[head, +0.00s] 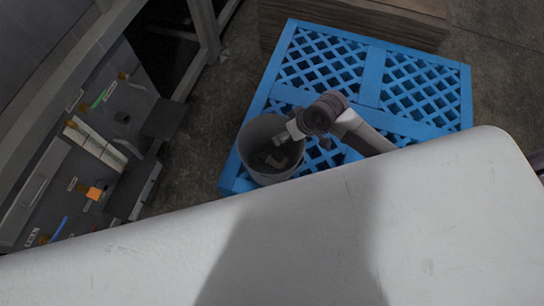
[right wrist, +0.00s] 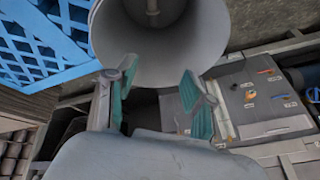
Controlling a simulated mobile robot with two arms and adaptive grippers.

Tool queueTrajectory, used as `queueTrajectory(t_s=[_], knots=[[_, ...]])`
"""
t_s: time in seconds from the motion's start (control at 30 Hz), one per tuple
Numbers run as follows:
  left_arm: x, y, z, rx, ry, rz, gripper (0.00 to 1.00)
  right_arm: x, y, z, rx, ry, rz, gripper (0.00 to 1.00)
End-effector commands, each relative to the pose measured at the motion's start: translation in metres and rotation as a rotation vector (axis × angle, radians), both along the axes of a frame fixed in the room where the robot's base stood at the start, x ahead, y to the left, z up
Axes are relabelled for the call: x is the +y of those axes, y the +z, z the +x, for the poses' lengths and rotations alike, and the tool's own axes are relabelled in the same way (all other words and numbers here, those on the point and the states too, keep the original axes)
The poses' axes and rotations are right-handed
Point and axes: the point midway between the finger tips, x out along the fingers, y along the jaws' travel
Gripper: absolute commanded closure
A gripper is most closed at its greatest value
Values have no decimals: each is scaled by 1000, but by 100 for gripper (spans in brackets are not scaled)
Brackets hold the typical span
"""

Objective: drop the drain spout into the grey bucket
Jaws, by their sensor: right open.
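The grey bucket (head: 248,140) stands on the blue pallet's near left part, with its open mouth facing up. Its mouth and inner wall fill the top of the right wrist view (right wrist: 188,45). A small pale piece (head: 278,162) lies inside the bucket. It also shows at the top edge of the right wrist view (right wrist: 152,8) and may be the drain spout, but it is too small to be sure. My right gripper (head: 287,133) is over the bucket's right rim. In the right wrist view my right gripper (right wrist: 158,80) has its teal-padded fingers apart, with nothing between them. My left gripper is not in view.
The blue lattice pallet (head: 366,75) lies on the dark floor, with a brown stack (head: 360,20) behind it. A dark panel with small coloured tools (head: 95,193) stands at the left. A large pale surface (head: 440,220) fills the foreground.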

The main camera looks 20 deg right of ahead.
Motion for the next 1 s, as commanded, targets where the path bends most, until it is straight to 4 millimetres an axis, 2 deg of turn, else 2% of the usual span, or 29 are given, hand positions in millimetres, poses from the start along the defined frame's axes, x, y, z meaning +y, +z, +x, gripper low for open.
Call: queueTrajectory(t_s=[0.1,0.3,0.87,1.0], knots=[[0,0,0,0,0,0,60,-8,22,-7,-3,1,-1,48],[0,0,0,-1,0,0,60,-15,43,-14,-1,1,0,48],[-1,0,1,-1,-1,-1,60,-16,48,-15,0,0,0,48],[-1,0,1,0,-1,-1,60,-8,47,-27,-3,10,0,48]])
